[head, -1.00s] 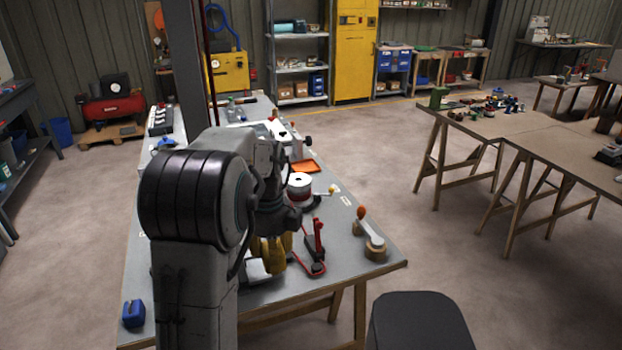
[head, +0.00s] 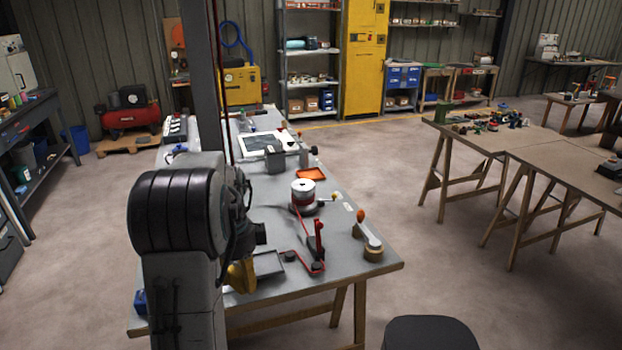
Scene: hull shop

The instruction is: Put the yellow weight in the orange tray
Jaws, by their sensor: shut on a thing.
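The orange tray (head: 311,174) lies flat on the grey workbench, towards its right edge and beyond the white reel. It looks empty. My gripper (head: 242,274) is low at the near end of the bench, partly hidden behind my arm. It is shut on the yellow weight, but I cannot clearly tell the weight from the yellow gripper parts. The gripper is well short of the tray, on the near side.
Between gripper and tray on the workbench (head: 345,265) are a shallow grey tray (head: 268,263), a red-handled tool (head: 318,240) and a white reel (head: 303,190). An orange-knobbed lever (head: 368,240) stands at the right edge. A grey block (head: 275,159) is left of the orange tray.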

